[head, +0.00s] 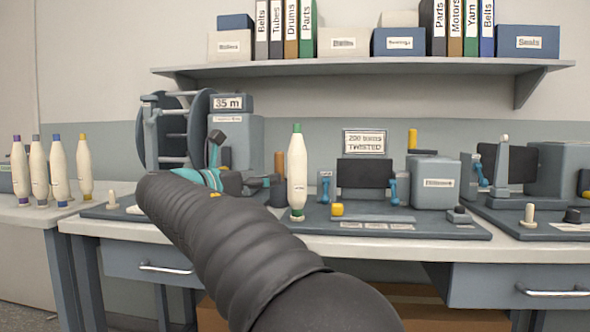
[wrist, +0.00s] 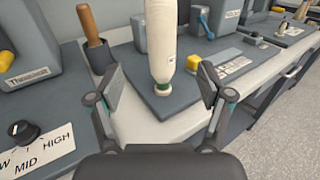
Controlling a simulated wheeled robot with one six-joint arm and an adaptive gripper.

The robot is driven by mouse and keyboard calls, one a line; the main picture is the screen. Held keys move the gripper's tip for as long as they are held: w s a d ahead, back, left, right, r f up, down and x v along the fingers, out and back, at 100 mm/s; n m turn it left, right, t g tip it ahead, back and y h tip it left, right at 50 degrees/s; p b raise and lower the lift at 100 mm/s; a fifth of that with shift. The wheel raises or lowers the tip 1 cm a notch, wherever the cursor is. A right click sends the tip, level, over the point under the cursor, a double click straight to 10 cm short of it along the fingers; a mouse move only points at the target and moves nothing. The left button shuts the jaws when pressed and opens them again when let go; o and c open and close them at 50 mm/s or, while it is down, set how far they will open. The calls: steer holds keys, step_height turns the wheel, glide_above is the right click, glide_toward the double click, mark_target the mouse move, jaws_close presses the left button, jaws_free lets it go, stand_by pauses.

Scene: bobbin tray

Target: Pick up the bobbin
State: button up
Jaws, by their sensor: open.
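A white bobbin (head: 297,174) with a green top and a green band near its foot stands upright on the grey base of a machine. In the wrist view the bobbin (wrist: 162,40) stands ahead, centred between my fingers, with its top cut off by the frame. My gripper (wrist: 160,92) is open, one finger on each side, and the bobbin's foot is beyond the fingertips with no contact visible. In the head view my dark ribbed arm reaches in from below, and my gripper's fingers are largely hidden.
Several other bobbins (head: 57,170) stand on the left table. A yellow block (wrist: 208,70) sits just right of the bobbin, and a wooden-handled tool in a dark cup (wrist: 100,55) is on the left. A dial panel (wrist: 25,145) lies at lower left. A shelf (head: 360,67) hangs above.

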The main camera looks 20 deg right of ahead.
mark_target(291, 171)
steer(key=x, duration=1.2)
steer(key=shift+d+r, duration=0.1)
steer(key=shift+d, duration=0.1)
steer(key=shift+c, duration=0.3)
steer(key=shift+r+p, duration=0.1)
steer(key=shift+p, duration=0.2)
steer(key=c, duration=1.4)
